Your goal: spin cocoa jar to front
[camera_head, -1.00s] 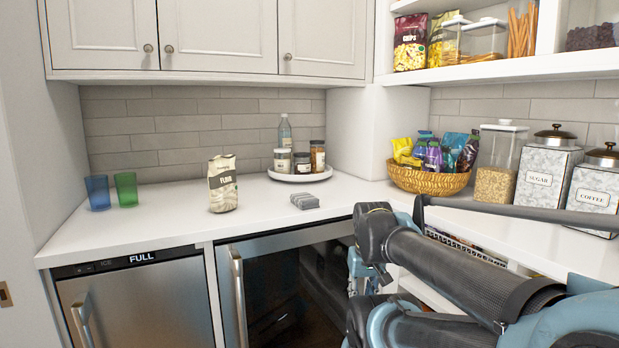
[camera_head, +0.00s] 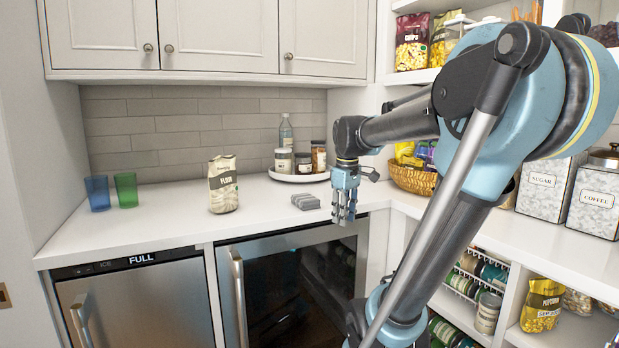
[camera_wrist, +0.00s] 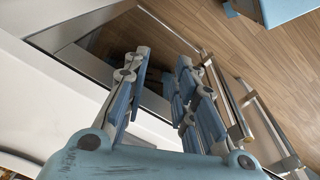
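A round white turntable (camera_head: 291,177) stands on the counter against the tiled back wall in the head view. It holds a pale-lidded jar (camera_head: 283,161), a small dark-lidded jar (camera_head: 303,163), a taller brown jar (camera_head: 318,157) and a clear bottle (camera_head: 285,132). The labels are too small to read, so I cannot tell which is the cocoa jar. My gripper (camera_head: 344,218) points down near the counter's front edge, right of and nearer than the turntable, apart from it. In the wrist view my gripper (camera_wrist: 162,62) has its fingers apart with nothing between them.
Blue (camera_head: 97,193) and green (camera_head: 126,190) cups stand far left. A snack basket (camera_head: 413,180) is on the right, partly behind my arm.

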